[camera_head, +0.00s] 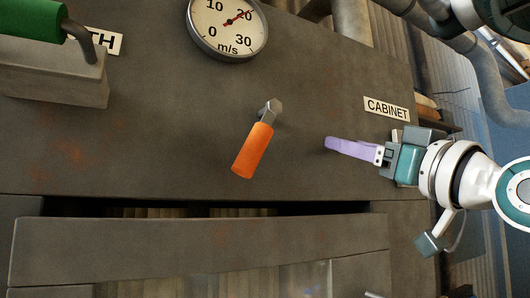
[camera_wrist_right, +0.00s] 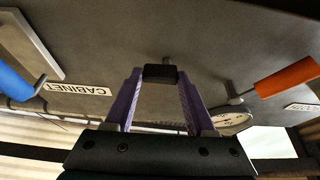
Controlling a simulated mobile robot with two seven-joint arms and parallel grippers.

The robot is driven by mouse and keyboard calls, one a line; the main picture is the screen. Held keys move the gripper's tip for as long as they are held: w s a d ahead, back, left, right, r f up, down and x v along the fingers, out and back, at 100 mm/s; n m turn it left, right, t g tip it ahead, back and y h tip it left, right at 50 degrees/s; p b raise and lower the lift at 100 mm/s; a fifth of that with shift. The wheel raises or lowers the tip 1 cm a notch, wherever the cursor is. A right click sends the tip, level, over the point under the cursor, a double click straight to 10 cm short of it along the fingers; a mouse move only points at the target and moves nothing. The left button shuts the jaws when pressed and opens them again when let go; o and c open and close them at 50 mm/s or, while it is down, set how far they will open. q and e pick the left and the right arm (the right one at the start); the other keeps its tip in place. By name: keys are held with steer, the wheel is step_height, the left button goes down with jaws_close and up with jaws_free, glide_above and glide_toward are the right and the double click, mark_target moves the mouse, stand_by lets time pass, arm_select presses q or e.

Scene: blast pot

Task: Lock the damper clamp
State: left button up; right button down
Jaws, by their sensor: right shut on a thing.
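My right gripper (camera_head: 331,144) reaches in from the right in the head view, its purple fingers against the dark metal panel (camera_head: 200,130). In the wrist view the right gripper's fingers converge on a small dark block (camera_wrist_right: 160,73), and they are shut on it. I take this block to be the damper clamp, but its shape is mostly hidden, and in the head view the fingers cover it. A lever with an orange handle (camera_head: 253,151) stands left of the gripper, apart from it; it also shows in the wrist view (camera_wrist_right: 287,77). My left gripper is not in view.
A round m/s gauge (camera_head: 228,25) is at the top. A CABINET label (camera_head: 386,109) is above the right gripper. A green handle (camera_head: 32,18) is at the top left. A blue handle (camera_wrist_right: 16,86) shows in the wrist view. A dark gap (camera_head: 180,209) runs below the panel.

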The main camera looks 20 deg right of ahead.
steer(key=shift+m, duration=0.3)
steer(key=shift+c, duration=1.2)
jaws_free()
steer(key=shift+f, duration=0.1)
steer(key=v, duration=0.9)
steer(key=shift+s, duration=0.45)
steer(key=shift+f, duration=0.1)
